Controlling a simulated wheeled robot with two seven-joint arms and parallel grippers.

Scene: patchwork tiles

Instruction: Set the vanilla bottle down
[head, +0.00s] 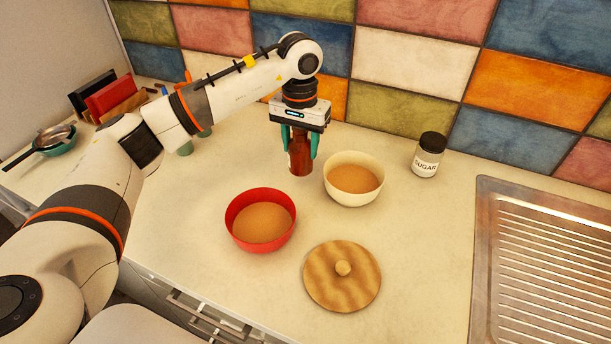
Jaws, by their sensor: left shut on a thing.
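The vanilla bottle (300,158) is a small dark reddish-brown bottle near the middle of the counter, behind the bowls. My left gripper (300,147) points down from above and is shut on it, one teal finger on each side. The bottle looks upright. Its top is hidden by the gripper, and I cannot tell whether its base touches the counter (420,235). My right gripper is not in view.
A cream bowl (353,196) with brown contents stands just right of the bottle. A red bowl (235,234) is in front, and a round wooden lid (342,290) lies nearer. A sugar jar (428,155) and a metal sink drainer (550,260) are to the right. Tiled wall behind.

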